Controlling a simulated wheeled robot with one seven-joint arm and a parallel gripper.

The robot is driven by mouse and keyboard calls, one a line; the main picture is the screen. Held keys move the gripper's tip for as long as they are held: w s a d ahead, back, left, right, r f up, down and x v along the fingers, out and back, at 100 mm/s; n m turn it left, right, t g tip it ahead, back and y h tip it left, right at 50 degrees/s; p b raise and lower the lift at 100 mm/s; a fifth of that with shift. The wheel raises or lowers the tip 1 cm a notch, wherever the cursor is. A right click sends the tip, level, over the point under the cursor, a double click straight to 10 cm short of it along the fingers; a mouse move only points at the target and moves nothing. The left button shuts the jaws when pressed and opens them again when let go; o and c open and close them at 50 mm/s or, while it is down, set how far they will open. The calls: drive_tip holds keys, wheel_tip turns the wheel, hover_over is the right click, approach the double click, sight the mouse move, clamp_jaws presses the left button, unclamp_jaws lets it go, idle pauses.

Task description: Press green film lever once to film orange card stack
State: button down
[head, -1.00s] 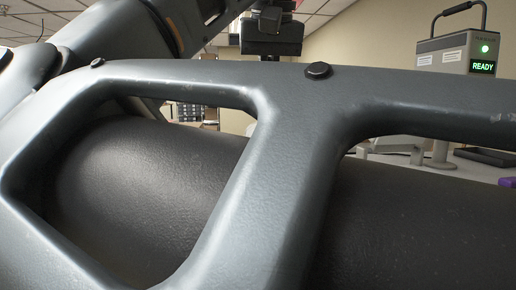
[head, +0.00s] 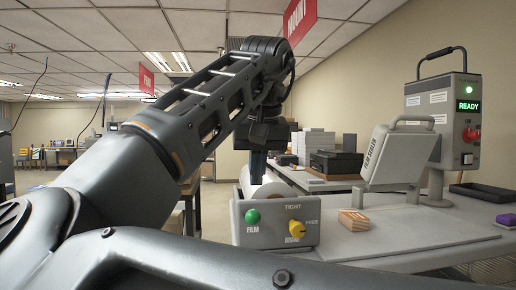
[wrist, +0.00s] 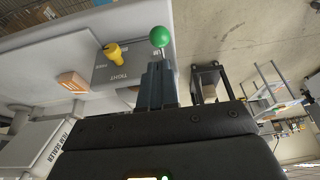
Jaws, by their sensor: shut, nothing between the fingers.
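The green film lever (head: 252,217) has a round green knob on the front of a grey box, above the word FILM. It also shows in the wrist view (wrist: 160,37), just beyond my fingertips. My gripper (wrist: 158,75) is shut and empty, pointing toward the knob; I cannot tell whether it touches. In the head view my gripper (head: 258,165) hangs above and behind the grey box. The orange card stack (head: 353,220) lies on the table right of the box and shows in the wrist view (wrist: 72,82).
A yellow knob (head: 297,229) sits beside the green one. A film sealer (head: 395,155) with a raised lid stands at the right. Behind it a machine (head: 440,120) shows a lit READY display. A purple block (head: 506,220) and a black tray (head: 482,192) are at the far right.

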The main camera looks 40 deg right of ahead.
sight(255, 215)
drive_tip(key=x, duration=0.5)
drive_tip(key=shift+s+a+f+p, duration=0.15)
drive_tip(key=shift+f+p, duration=0.15)
drive_tip(key=shift+f, duration=0.15)
